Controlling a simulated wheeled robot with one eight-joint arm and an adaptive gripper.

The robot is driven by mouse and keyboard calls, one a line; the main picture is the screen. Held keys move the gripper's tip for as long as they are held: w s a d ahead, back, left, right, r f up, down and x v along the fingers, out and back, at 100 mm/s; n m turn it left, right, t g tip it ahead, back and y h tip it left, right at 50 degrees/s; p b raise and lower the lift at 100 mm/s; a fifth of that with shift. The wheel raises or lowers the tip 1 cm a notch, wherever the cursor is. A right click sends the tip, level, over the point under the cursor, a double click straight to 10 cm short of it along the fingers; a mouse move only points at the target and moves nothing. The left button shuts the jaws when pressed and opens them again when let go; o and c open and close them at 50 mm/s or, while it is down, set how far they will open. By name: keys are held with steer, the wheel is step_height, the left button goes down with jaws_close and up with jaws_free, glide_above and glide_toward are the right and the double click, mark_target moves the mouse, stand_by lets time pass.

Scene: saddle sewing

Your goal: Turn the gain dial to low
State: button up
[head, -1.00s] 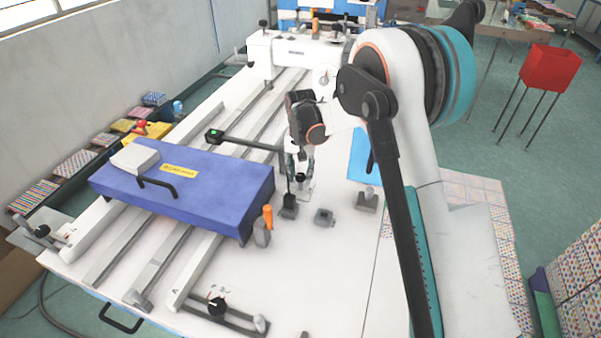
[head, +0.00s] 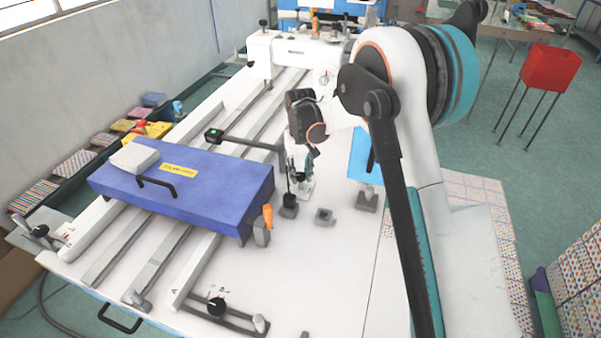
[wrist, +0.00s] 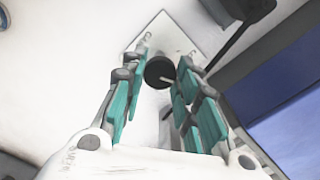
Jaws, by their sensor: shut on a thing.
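A black round dial (wrist: 160,72) with a pale pointer line sits on a small light plate (wrist: 165,40) in the wrist view. My gripper (wrist: 158,85) has its teal-padded fingers on both sides of this dial and is shut on it. In the head view my gripper (head: 300,168) points down at the white table top, right of the blue case. The dial is hidden there by the gripper, and only part of its plate (head: 308,188) shows. No label on the dial is readable.
A blue case (head: 215,195) with a dark handle lies left of the gripper. A dark post on a grey block (head: 289,211) stands close in front, with a small grey block (head: 324,216) beside it.

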mark_target(300, 175)
steer(key=n, duration=0.7)
stand_by(0.6)
steer(key=o, duration=1.1)
steer(key=shift+c, duration=0.2)
step_height(300, 175, up, 12)
steer(key=shift+f, duration=0.1)
